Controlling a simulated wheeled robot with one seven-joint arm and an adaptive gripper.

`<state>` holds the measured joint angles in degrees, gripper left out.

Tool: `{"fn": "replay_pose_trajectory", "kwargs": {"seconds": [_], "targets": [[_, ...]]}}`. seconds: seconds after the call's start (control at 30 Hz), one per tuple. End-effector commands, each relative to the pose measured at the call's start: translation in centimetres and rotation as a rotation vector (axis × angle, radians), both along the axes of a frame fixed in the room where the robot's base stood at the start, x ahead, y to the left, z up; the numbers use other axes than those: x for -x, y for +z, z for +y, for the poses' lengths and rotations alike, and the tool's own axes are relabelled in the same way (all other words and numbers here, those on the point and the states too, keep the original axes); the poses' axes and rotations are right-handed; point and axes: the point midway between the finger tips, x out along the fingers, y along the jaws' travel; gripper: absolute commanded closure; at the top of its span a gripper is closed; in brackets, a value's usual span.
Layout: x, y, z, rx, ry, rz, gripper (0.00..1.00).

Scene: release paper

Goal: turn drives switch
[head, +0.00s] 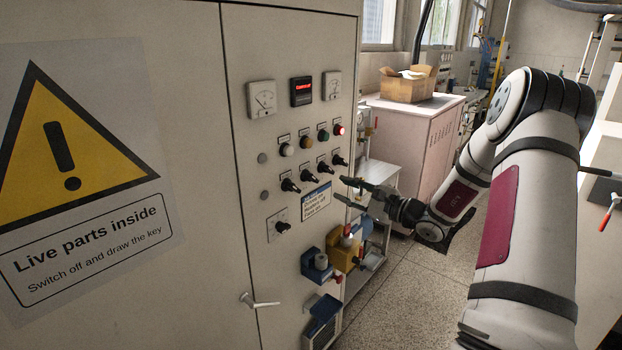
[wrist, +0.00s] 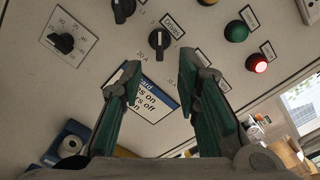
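The drives switch (wrist: 159,40) is a small black rotary knob on the grey cabinet panel, under a label that reads Drives. In the head view it looks to be the third knob (head: 324,168) from the left in a row of black knobs. My gripper (wrist: 160,68) is open and empty, with its green fingers pointing at the panel. In the wrist view the knob lies just beyond the gap between the fingertips, touching neither. In the head view my gripper (head: 342,189) is right of the knobs, beside the blue-headed notice. The right finger hides part of the panel.
A red lamp (head: 339,130) is lit above the knobs, next to a green lamp (wrist: 236,31). A scaled rotary switch (head: 282,227) sits lower on the panel. Blue and yellow sockets (head: 345,249) stick out below. A door handle (head: 259,301) projects from the cabinet.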

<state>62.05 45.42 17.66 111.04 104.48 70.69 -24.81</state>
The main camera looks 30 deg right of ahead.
Motion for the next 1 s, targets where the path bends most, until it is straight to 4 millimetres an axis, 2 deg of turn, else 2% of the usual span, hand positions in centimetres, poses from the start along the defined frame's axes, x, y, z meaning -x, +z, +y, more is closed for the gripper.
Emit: {"fn": "replay_pose_trajectory", "kwargs": {"seconds": [0.3, 0.5, 0.7, 1.0], "targets": [[-5.9, 0.0, 2.3, 0.000, 0.004, 0.000, 0.70], [-9.0, 0.1, 3.4, 0.001, 0.003, 0.000, 0.70], [-10.7, 0.0, 4.0, 0.002, 0.002, 0.002, 0.70], [-11.0, 0.0, 4.1, 0.001, 0.001, 0.001, 0.70]]}}
